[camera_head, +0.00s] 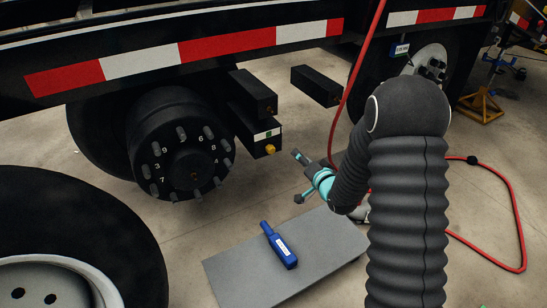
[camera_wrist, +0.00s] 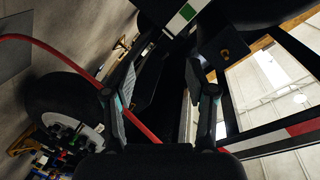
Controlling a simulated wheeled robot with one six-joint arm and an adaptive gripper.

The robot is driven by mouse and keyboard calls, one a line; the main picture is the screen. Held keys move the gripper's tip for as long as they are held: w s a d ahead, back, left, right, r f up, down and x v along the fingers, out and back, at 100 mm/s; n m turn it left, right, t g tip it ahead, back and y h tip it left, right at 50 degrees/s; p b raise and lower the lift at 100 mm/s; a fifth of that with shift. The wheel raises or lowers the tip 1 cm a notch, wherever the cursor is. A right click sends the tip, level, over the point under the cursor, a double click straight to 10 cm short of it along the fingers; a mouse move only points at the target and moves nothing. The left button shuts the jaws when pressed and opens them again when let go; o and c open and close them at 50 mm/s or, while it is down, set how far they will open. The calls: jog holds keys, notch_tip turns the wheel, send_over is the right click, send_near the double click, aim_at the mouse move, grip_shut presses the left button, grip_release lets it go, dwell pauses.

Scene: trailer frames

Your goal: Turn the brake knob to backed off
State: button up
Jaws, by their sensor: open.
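The yellow knob (camera_head: 269,149) sits on the lower end of a black box (camera_head: 247,122) with a white and green label, under the trailer frame. My gripper (camera_head: 299,178) is open and empty, to the right of the knob and slightly below it in the head view, with a gap between. In the wrist view my open fingers (camera_wrist: 166,62) reach toward the dark underside. There, a white and green label (camera_wrist: 182,18) shows at the top. An orange-yellow spot (camera_wrist: 226,53) shows on a dark box end; I cannot tell if it is the knob.
A wheel hub (camera_head: 183,150) with numbered studs is left of the knob. A loose tire (camera_head: 130,245) stands at the front left. A blue tool (camera_head: 279,245) lies on a grey mat (camera_head: 230,280). A red hose (camera_head: 347,85) hangs right of the boxes.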

aim_at(272, 152)
notch_tip(272, 152, down, 7)
jog(key=a+m+y+b, duration=0.1)
jog(key=a+y, duration=0.2)
jog(key=shift+t, duration=0.3)
jog(key=b+x, duration=0.1)
jog(key=x, duration=1.1)
jog(key=shift+w+a, duration=0.2)
jog(key=shift+a, duration=0.1)
grip_shut()
